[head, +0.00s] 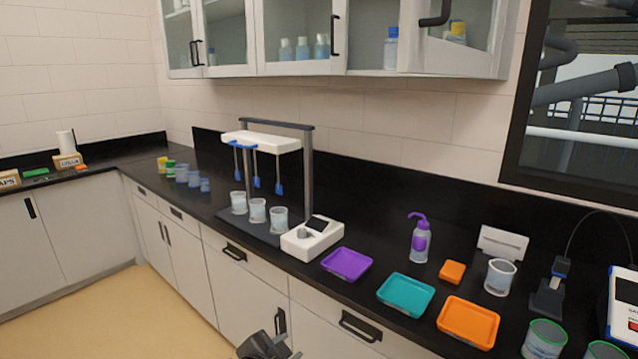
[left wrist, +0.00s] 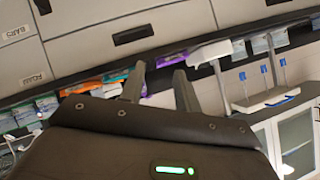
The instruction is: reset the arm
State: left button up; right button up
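My left gripper (head: 272,345) shows at the bottom edge of the head view, in front of the drawers and below the counter top. In the left wrist view its two fingers (left wrist: 160,82) stand apart with nothing between them, so it is open and empty. The rest of my left arm is mostly out of the head view. My right gripper is in neither view.
The black counter holds a jar tester (head: 262,140) with beakers (head: 257,210), a purple tray (head: 347,264), a teal tray (head: 405,294), an orange tray (head: 468,322) and a wash bottle (head: 420,242). Drawer handles (head: 360,326) stick out near my left gripper. The floor (head: 150,310) at left is clear.

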pick_arm(q)
jog(key=s+a+f+n+g+y, duration=0.1)
jog(key=s+a+f+n+g, duration=0.15)
jog(key=s+a+f, duration=0.55)
jog(key=s+a+f+n+g+y, duration=0.2)
jog(key=s+a+f+n, duration=0.2)
jog(key=s, duration=0.8)
jog(key=s+a+f+n+g+y, duration=0.1)
jog(key=s+a+f+n+g, duration=0.2)
jog(key=s+a+f, duration=0.5)
notch_tip(320, 180, down, 23)
jog(key=s+d+g, duration=0.1)
jog(key=s+d, duration=0.1)
jog(key=s, duration=0.1)
jog(key=s+a+f+g, duration=0.1)
jog(key=s+a+f, duration=0.1)
jog(key=s+f, duration=1.4)
jog(key=shift+s+a+f+m+y, duration=0.2)
jog(key=shift+a+f+m+y, duration=0.1)
jog(key=shift+a+f+m, duration=0.15)
jog(key=shift+g, duration=0.25)
